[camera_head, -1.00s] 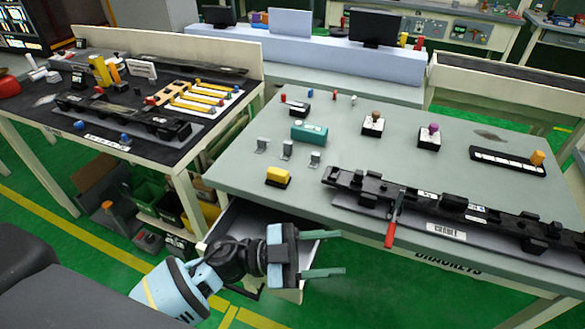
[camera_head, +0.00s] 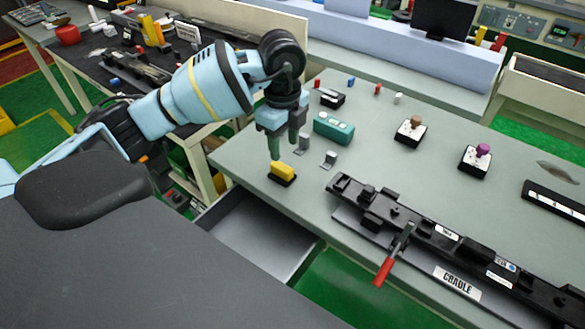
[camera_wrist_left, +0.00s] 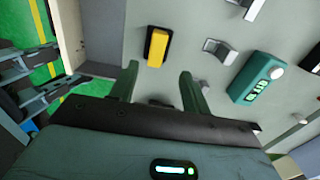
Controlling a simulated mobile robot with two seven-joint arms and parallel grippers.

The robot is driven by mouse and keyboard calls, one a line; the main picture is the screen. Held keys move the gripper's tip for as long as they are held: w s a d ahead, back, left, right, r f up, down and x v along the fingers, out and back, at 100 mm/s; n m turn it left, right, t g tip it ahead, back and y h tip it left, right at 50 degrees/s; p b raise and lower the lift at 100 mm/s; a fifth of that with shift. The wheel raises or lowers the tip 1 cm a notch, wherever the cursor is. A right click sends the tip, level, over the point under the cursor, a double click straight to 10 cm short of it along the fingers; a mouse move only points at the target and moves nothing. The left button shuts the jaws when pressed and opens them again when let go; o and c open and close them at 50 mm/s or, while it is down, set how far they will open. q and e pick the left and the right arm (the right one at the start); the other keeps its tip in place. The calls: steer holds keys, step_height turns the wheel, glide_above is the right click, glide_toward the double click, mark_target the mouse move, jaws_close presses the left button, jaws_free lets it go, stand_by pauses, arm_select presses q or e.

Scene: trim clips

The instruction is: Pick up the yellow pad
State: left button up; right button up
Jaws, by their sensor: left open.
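The yellow pad (camera_head: 283,171) sits on a small black base near the left front edge of the grey-green table. It also shows in the left wrist view (camera_wrist_left: 157,46), ahead of the fingertips and between their lines. My left gripper (camera_head: 285,151) points down just above and behind the pad, apart from it. In the left wrist view its two green fingers (camera_wrist_left: 157,80) are spread with nothing between them. My right gripper is not in view.
A teal box (camera_head: 334,128) stands right of the gripper, and small grey metal clips (camera_head: 329,159) stand close to the pad. A long black cradle (camera_head: 430,235) with a red-handled lever (camera_head: 385,270) lies to the right. An open drawer (camera_head: 262,235) juts out below the table edge.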

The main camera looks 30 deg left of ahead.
mark_target(283, 167)
arm_select(q)
steer(key=shift+s+a, duration=0.1)
steer(key=shift+a, duration=0.05)
steer(key=shift+f, duration=0.3)
steer(key=shift+s+f, duration=0.2)
steer(key=shift+f, duration=3.35)
steer(key=c, duration=0.7)
steer(key=shift+o, duration=0.2)
steer(key=shift+r, duration=0.15)
steer(key=shift+r, duration=0.55)
step_height(283, 167, up, 2)
steer(key=shift+r, duration=0.15)
steer(key=s+d+r, duration=0.1)
steer(key=s+d, duration=0.2)
steer(key=s, duration=1.2)
steer(key=shift+s+r, duration=0.15)
steer(key=shift+s, duration=0.25)
